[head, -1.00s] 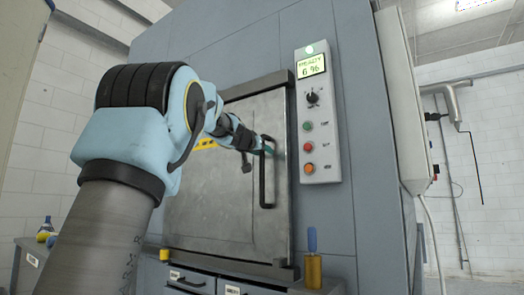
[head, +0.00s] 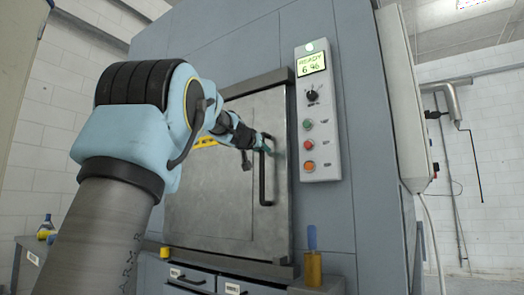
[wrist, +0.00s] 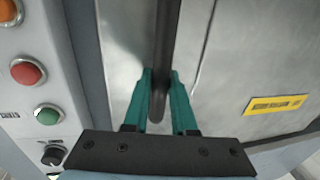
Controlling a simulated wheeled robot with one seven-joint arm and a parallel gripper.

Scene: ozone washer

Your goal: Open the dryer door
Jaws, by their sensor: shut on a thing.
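The dryer door (head: 225,195) is a grey metal panel, closed in its frame in the head view. Its dark vertical bar handle (head: 266,180) is near the door's right edge. My gripper (head: 268,147) is at the upper end of the handle. In the wrist view, the teal fingers of my gripper (wrist: 161,85) stand on both sides of the dark handle (wrist: 164,50) and are shut on it. The door surface (wrist: 225,70) shows behind the fingers, with a yellow label (wrist: 275,104).
A control panel (head: 318,120) with a lit screen, a knob and coloured buttons is right of the door. Below are drawers (head: 190,279) and a ledge with an amber bottle (head: 312,268) and a small yellow object (head: 165,252). A grey box (head: 400,100) is mounted at the right.

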